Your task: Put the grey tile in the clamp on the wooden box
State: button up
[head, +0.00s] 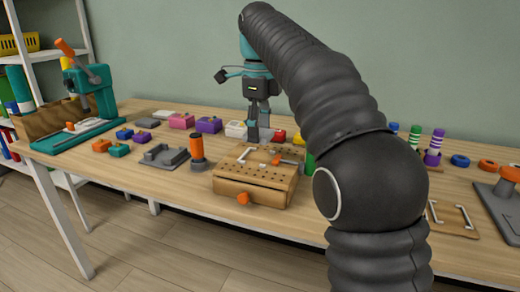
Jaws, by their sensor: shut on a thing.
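My gripper (258,133) points down behind the wooden box, its black body showing a green light. Its fingers are shut on a small grey piece between the white block and the red block. It looks like the grey tile, but it is too small and covered to make out fully. The wooden box (252,196) stands near the table's front edge, with a holed top and an orange knob in front. The clamp (284,161), with an orange part and pale metal, sits on the box top. My gripper is beyond the clamp, apart from it. My arm hides the box's right surroundings.
An orange-topped cylinder (197,152) and a grey fixture (163,157) stand left of the box. White (236,130), purple (208,125) and pink (181,121) blocks line the back. A green press (90,95) is far left. Pegs with rings (434,148) stand right.

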aim_at(260, 159)
jog(key=shift+f+b, duration=0.75)
jog(key=shift+f, duration=1.75)
jog(key=shift+f, duration=0.1)
jog(key=o, duration=1.3)
jog(key=shift+c, duration=0.2)
notch_tip(260, 159, up, 7)
jog(key=shift+r+p, duration=0.1)
jog(key=shift+p, duration=1)
jog(key=shift+r, duration=0.25)
jog(key=shift+d, duration=0.1)
